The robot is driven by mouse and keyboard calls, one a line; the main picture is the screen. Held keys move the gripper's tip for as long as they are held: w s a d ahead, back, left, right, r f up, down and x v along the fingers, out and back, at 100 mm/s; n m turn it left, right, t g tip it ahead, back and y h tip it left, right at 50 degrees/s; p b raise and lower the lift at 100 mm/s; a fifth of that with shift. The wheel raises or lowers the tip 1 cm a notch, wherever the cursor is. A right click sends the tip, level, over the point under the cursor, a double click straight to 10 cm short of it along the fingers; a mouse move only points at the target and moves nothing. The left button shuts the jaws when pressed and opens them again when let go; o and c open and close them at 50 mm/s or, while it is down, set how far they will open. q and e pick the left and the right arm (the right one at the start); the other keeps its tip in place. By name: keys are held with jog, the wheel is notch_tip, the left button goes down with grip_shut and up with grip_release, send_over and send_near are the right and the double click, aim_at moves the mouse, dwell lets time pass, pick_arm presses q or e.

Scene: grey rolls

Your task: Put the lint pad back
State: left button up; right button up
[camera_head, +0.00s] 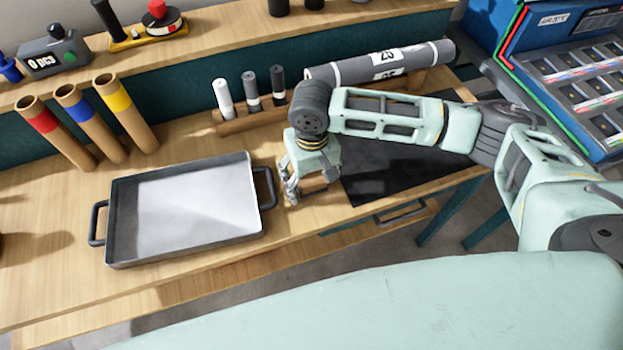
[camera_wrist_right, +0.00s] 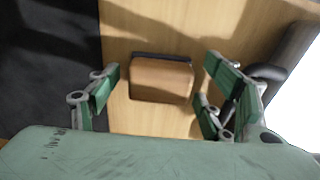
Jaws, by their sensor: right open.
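The lint pad appears to be a small brown block (camera_wrist_right: 161,82) with a dark strip along its far edge, in the right wrist view. It lies on the wooden table, between the dark mat and the tray. In the head view only a little of it shows below my right gripper (camera_head: 309,186). My right gripper is open and points down over the block. In the right wrist view its green fingers (camera_wrist_right: 163,97) stand apart on the left and right of the block, with gaps on both sides. My left gripper is not in view.
A metal tray (camera_head: 182,208) with dark handles stands just left of my right gripper. A dark mat (camera_head: 370,182) lies on the right. Behind are a wooden rack (camera_head: 232,126) with three small rolls and a large grey roll (camera_head: 350,71). Three cardboard tubes (camera_head: 77,108) lean at the left.

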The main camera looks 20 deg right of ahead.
aim_at(311, 179)
notch_tip(311, 179, up, 12)
jog(key=shift+f+b, duration=0.15)
jog(key=shift+b, duration=0.15)
dwell(0.5)
